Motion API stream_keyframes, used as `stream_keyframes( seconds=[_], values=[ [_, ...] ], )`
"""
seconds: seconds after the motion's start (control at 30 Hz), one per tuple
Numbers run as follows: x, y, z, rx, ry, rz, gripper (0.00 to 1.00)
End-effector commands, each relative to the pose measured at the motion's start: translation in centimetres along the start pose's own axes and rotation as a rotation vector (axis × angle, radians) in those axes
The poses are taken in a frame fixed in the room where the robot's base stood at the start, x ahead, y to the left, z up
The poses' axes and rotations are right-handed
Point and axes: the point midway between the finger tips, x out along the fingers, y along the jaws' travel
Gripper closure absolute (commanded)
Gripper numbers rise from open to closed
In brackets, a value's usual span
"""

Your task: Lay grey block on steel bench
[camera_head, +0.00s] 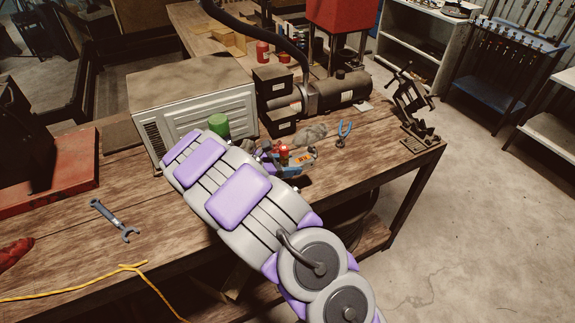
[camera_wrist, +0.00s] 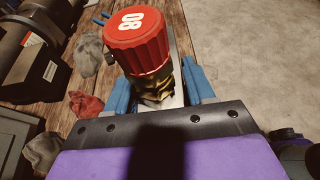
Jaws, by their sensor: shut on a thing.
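My gripper (camera_wrist: 160,95) has blue fingers and is shut on a red-capped piece (camera_wrist: 137,40). The cap is marked 08, and a dark and brassy body shows below it between the fingers. In the head view the red piece (camera_head: 284,152) shows at the far end of my arm, above the right part of a wooden bench (camera_head: 70,215). I cannot make out a grey block for certain in either view. No bench with a plain steel top can be told; the bench tops in view look wooden.
A grey-white ribbed box (camera_head: 190,100) stands behind my arm, with a black cylindrical machine (camera_head: 340,90) to its right. Blue-handled pliers (camera_head: 343,133), grey rags (camera_head: 310,132) and a black stand (camera_head: 418,120) lie beyond the gripper. A wrench (camera_head: 115,220) lies at left.

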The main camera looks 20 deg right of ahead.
Motion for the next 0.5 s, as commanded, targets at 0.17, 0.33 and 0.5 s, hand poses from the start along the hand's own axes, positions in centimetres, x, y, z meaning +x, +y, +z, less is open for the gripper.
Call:
stream_keyframes(
  seconds=[0.17,0.33,0.5],
  values=[
    [-0.12,-0.15,-0.56,0.008,0.0,-0.013,0.92],
    [-0.1,-0.15,-0.53,0.009,0.0,-0.013,0.92],
    [-0.2,-0.12,-0.51,0.008,0.0,-0.012,0.92]
  ],
)
